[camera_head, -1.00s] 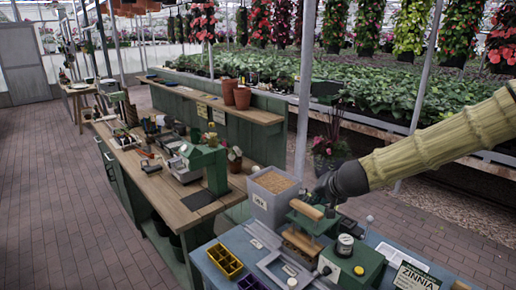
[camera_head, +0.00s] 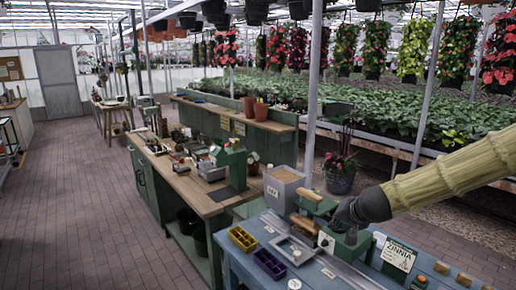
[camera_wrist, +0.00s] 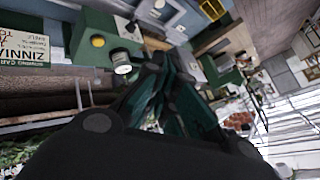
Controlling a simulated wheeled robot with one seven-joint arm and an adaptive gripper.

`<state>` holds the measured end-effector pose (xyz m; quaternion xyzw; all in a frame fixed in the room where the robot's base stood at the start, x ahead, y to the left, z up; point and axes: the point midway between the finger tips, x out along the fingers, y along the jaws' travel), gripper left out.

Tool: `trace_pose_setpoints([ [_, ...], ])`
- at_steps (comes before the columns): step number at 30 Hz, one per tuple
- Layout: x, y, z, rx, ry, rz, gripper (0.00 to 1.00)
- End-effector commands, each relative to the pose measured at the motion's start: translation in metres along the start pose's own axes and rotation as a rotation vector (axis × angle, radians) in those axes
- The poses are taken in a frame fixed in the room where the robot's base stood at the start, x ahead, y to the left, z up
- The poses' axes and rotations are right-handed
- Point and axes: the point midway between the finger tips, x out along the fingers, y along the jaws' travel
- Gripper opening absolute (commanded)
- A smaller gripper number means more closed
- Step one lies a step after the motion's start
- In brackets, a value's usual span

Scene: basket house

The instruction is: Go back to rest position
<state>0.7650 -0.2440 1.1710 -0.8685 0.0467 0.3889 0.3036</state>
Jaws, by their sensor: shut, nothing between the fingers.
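My gripper (camera_head: 342,216) is at the end of my green-sleeved arm, which reaches in from the right in the head view. It appears over the blue bench (camera_head: 225,240), beside a green device with a wooden handle (camera_head: 305,224). In the wrist view my gripper (camera_wrist: 160,75) has its dark green fingers together with nothing between them. I cannot tell from the head view how far it is above the bench things.
A wooden workbench (camera_head: 190,186) is behind. The brick floor (camera_head: 90,220) at left is clear.

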Motion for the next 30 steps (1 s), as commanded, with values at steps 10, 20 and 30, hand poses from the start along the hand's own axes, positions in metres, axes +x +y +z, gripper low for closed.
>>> trace_pose_setpoints([
  [10,0.041,0.036,0.062,-0.063,-0.065,0.085,0.00],
  [20,0.075,0.123,0.179,-0.176,-0.181,0.221,0.00],
  [30,0.074,0.221,0.322,-0.315,-0.349,0.328,0.00],
])
